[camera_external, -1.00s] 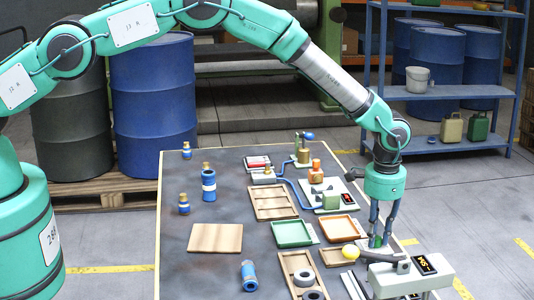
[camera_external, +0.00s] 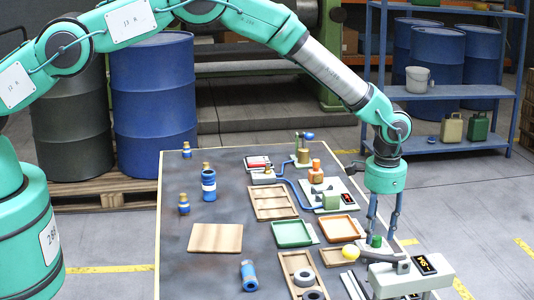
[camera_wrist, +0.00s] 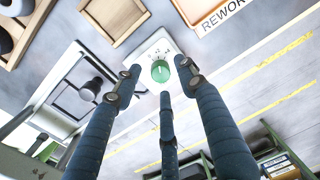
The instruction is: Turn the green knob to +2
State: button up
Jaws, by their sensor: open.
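The green knob (camera_wrist: 160,71) is round with a pale pointer line, on a white plate (camera_wrist: 150,53) with small dark marks around it. The marks are too small to read. It also shows in the external view (camera_external: 376,241), near the front right of the table. My gripper (camera_wrist: 158,84) has several dark blue fingers, spread open around the line of sight to the knob, with nothing between them. In the external view my gripper (camera_external: 384,230) hangs above the knob, its fingertips near the knob's height. Whether any finger touches it cannot be told.
A pale grey machine (camera_external: 410,280) with a black display stands close to the knob at the front right. An orange tray (camera_external: 340,228) and wooden trays (camera_external: 286,268) lie nearby. Blue shelves (camera_external: 440,95) stand behind.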

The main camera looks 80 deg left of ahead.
notch_tip(320, 180, up, 10)
jog(key=shift+d, duration=0.25)
jog(key=shift+r, duration=0.2)
dwell(0.5)
notch_tip(320, 180, up, 20)
jog(key=t+b, duration=0.1)
jog(key=b, duration=0.1)
send_over(377, 239)
jog(key=s, duration=0.9)
jog(key=s+r+t+b, duration=0.1)
jog(key=s+r+t, duration=0.1)
jog(key=s+r, duration=1.25)
jog(key=s+r+t+b, duration=0.1)
jog(key=s+r, duration=0.1)
jog(key=s, duration=0.8)
jog(key=s+r+b, duration=0.1)
jog(key=s+r, duration=0.1)
jog(key=s, duration=0.8)
jog(key=s+f+b, duration=0.1)
jog(key=s+f, duration=0.2)
jog(key=s, duration=0.6)
jog(key=s+f+t, duration=0.1)
jog(key=s+f, duration=0.2)
jog(key=s, duration=0.7)
jog(key=shift+s+m+t+h+b, duration=0.2)
jog(key=shift+m+t+h+b, duration=0.1)
jog(key=shift+m+b, duration=0.1)
jog(key=shift+a, duration=0.1)
jog(key=shift+c, duration=0.2)
